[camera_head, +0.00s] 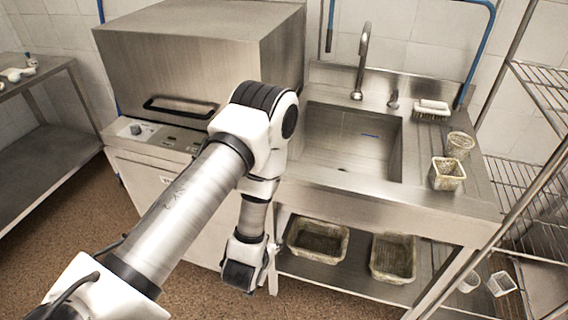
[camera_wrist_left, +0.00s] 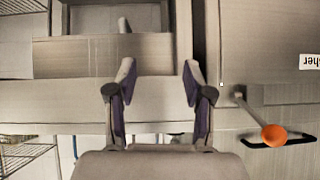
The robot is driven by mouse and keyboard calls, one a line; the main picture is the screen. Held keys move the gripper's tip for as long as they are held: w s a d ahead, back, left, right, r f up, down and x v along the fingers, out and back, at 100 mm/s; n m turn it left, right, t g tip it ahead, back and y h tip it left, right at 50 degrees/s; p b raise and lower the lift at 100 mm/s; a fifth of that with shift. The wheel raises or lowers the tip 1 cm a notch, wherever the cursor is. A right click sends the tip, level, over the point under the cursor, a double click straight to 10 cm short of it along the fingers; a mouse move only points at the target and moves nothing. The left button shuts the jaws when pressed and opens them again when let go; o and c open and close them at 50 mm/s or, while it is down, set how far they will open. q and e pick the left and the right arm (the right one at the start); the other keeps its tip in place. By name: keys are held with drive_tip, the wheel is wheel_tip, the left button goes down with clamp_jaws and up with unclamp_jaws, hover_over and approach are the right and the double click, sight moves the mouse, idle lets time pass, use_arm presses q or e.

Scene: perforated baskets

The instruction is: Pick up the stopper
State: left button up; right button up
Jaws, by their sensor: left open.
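I cannot make out a stopper for certain in either view. In the left wrist view an orange round end (camera_wrist_left: 274,134) on a grey rod shows at the lower right, beyond the right finger; I cannot tell whether it is the stopper. My left gripper (camera_head: 270,272) hangs low in front of the counter, left of the baskets on the lower shelf. In the left wrist view my left gripper (camera_wrist_left: 157,75) is open, with nothing between its fingers. My right gripper is not in view.
The sink (camera_head: 350,150) has a faucet (camera_head: 363,60) behind it. A brush (camera_head: 432,108) and two small containers stand on its right. Two perforated baskets (camera_head: 318,240) (camera_head: 393,258) sit on the shelf below. A steel dishwasher (camera_head: 190,60) stands left. Wire racks (camera_head: 540,80) stand right.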

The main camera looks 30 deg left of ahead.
use_arm(q)
drive_tip(key=w+a+r+n+t+y, duration=0.1)
drive_tip(key=w+a+r+t+y, duration=0.15)
drive_tip(key=w+r, duration=0.35)
drive_tip(key=w+a+r+n+t+y, duration=0.15)
drive_tip(key=w+r+t, duration=0.25)
drive_tip(key=r, duration=0.5)
drive_tip(key=p+x, duration=0.1)
drive_tip(key=x, duration=0.3)
drive_tip(key=a+p+x, duration=0.1)
drive_tip(key=x, duration=0.3)
drive_tip(key=shift+s+r, duration=0.2)
drive_tip(key=shift+s, duration=0.05)
drive_tip(key=shift+w+f, duration=0.1)
drive_tip(key=shift+w, duration=0.15)
clamp_jaws()
